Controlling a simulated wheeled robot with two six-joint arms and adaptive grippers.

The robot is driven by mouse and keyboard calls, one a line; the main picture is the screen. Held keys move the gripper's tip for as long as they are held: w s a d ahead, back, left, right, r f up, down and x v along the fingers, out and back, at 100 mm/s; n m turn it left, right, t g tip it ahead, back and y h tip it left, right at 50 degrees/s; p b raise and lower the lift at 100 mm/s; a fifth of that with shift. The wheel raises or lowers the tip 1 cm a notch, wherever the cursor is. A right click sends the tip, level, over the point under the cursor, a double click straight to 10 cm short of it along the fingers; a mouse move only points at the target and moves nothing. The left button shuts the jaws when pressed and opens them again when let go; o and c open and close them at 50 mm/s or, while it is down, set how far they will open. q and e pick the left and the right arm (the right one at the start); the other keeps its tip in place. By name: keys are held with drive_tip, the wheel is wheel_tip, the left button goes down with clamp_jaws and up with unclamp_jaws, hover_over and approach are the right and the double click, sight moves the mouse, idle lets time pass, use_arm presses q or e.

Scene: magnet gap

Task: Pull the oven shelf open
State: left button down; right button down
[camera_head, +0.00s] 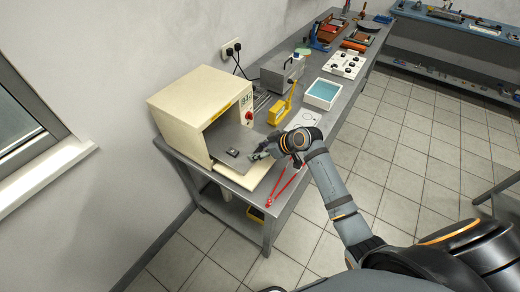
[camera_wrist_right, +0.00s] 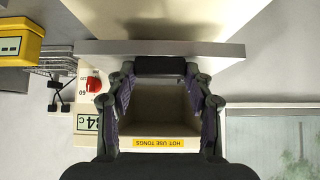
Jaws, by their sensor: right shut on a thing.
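The cream oven (camera_head: 186,106) stands open-fronted at the near end of the bench; its red knob, display and yellow "HOT USE TONGS" strip (camera_wrist_right: 166,143) show upside down in the wrist view. The flat grey oven shelf (camera_head: 233,138) extends out of its opening, and a small dark piece (camera_head: 232,153) lies on it. My right gripper (camera_head: 262,153) is at the shelf's outer edge. In the wrist view its fingers (camera_wrist_right: 160,80) are shut on a black handle (camera_wrist_right: 160,66) against the grey shelf edge (camera_wrist_right: 230,49). My left gripper is out of view.
Red tongs (camera_head: 283,187) lie at the bench's front edge, close to my right arm. A yellow device (camera_head: 279,114), a white tray with a teal inside (camera_head: 322,94) and a grey box (camera_head: 280,72) stand farther along. The tiled floor in front is clear.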

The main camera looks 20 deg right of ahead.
drive_tip(key=c, duration=0.6)
unclamp_jaws()
drive_tip(key=shift+c, duration=0.2)
drive_tip(key=shift+o, duration=0.6)
drive_tip(key=v, duration=1.2)
drive_tip(key=shift+s, duration=0.1)
